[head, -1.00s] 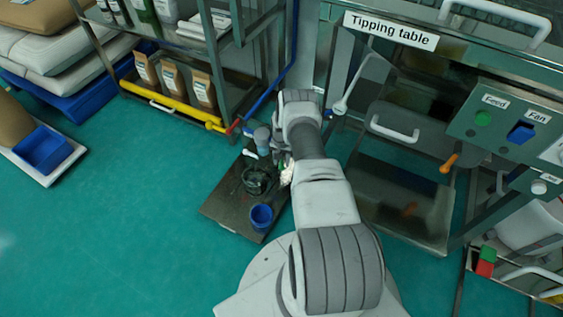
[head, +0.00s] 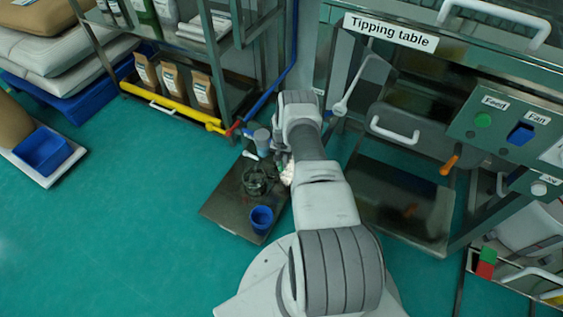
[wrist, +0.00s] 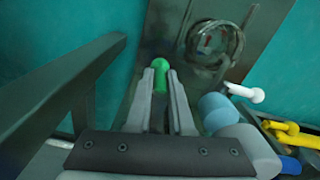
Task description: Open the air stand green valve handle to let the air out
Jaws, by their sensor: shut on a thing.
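The green valve handle (wrist: 160,73) shows in the wrist view as a rounded green end between my fingertips. My gripper (wrist: 160,84) is shut on it, with one finger on each side. The air stand's dark base plate (head: 225,200) lies on the floor in the head view, left of my arm. A blue-grey cylinder (head: 262,138) stands at its far end, with a white lever (head: 250,155) nearby. In the head view my forearm and wrist hide the green handle and most of my gripper.
A dark coil (head: 257,181) and a blue cup (head: 261,217) are on the plate. A rack with a yellow bar (head: 175,106) stands behind. The tipping table's steel frame (head: 400,215) is close at right. In the wrist view a dark beam (wrist: 75,90) runs along the left. Open floor lies left.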

